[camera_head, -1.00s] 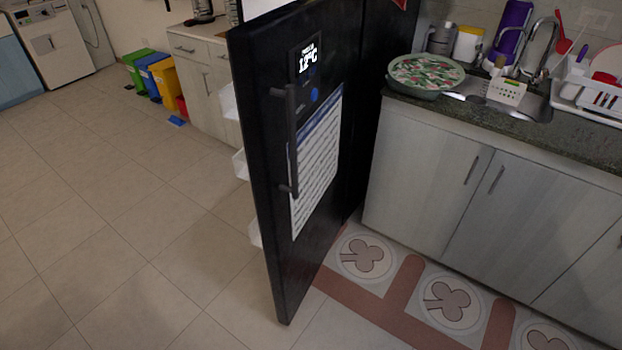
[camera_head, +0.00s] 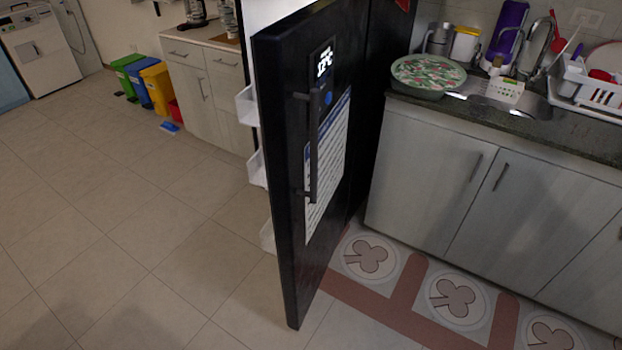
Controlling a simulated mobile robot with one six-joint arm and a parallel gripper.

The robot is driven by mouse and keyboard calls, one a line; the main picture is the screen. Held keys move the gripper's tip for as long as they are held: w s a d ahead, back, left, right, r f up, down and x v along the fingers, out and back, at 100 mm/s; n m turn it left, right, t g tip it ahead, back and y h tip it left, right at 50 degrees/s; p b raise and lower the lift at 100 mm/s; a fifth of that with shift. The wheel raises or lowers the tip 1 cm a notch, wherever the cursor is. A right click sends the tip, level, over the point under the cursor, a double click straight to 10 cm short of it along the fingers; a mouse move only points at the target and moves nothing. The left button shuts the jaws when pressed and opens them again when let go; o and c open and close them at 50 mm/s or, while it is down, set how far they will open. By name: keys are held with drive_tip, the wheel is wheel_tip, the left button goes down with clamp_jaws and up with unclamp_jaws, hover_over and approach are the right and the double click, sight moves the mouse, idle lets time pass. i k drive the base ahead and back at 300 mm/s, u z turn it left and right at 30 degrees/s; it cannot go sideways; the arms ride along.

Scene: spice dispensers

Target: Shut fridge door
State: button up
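The black fridge door (camera_head: 278,180) stands wide open in the middle of the view, swung out toward me. Its front face, on the right side, carries a vertical black handle (camera_head: 313,148), a lit temperature display (camera_head: 324,63) and a white printed sheet (camera_head: 331,155). White door shelves (camera_head: 257,166) stick out on its inner, left side. The fridge body is mostly hidden behind the door; a pale strip of it (camera_head: 262,13) shows at the top left of the door. My gripper is not in view.
A counter with grey cabinets (camera_head: 425,165), a sink (camera_head: 510,100) and a round floral container (camera_head: 428,75) stands at right. A clover-pattern mat (camera_head: 410,285) lies before it. Colored bins (camera_head: 155,88) stand back left. The tiled floor (camera_head: 130,220) at left is clear.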

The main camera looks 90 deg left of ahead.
sight(281, 51)
drive_tip(key=u, duration=0.35)
drive_tip(key=k, duration=0.3)
drive_tip(key=u, duration=2.6)
drive_tip(key=k, duration=0.65)
drive_tip(key=z, duration=0.45)
drive_tip(key=i, duration=1.3)
